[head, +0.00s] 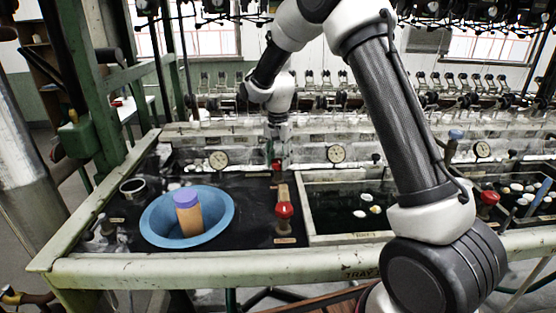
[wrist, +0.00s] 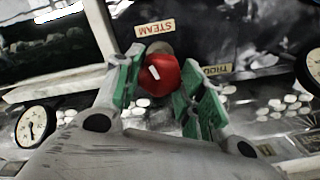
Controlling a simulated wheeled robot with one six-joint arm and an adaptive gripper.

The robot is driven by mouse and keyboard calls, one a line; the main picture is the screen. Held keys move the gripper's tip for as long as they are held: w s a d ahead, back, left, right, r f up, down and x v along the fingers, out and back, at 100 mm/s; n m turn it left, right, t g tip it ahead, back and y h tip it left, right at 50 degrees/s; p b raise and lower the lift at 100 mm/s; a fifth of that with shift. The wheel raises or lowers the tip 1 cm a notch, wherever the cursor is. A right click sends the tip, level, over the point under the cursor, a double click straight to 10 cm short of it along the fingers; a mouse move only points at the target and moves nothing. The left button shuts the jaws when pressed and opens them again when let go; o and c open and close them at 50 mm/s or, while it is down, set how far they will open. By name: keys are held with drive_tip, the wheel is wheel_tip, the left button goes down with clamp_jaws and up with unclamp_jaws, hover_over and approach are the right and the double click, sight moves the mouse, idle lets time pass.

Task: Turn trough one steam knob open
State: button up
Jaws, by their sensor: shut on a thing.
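The steam knob (wrist: 160,76) is red and round with a white mark on its face, below a STEAM label (wrist: 155,28) that reads upside down in the wrist view. My gripper (wrist: 161,68) is shut on this knob, with green finger pads on either side of it. In the head view my gripper (head: 278,150) reaches down at the back of the basin bench, and a little of the red knob (head: 277,164) shows under it. A second label (wrist: 213,70) is partly hidden by a finger. The knob's exact angle is hard to tell.
Another red knob (head: 284,210) stands nearer the front, and one more (head: 489,198) at the right. Gauges (head: 218,159) (head: 336,153) flank my gripper. A blue basin (head: 157,232) holds an orange bottle (head: 189,218). The trough (head: 330,206) to the right holds white cocoons.

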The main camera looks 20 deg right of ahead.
sight(278, 160)
drive_tip(key=n, duration=1.3)
drive_tip(key=shift+n, duration=0.4)
idle(0.3)
drive_tip(key=o, duration=1)
wheel_tip(278, 160, up, 12)
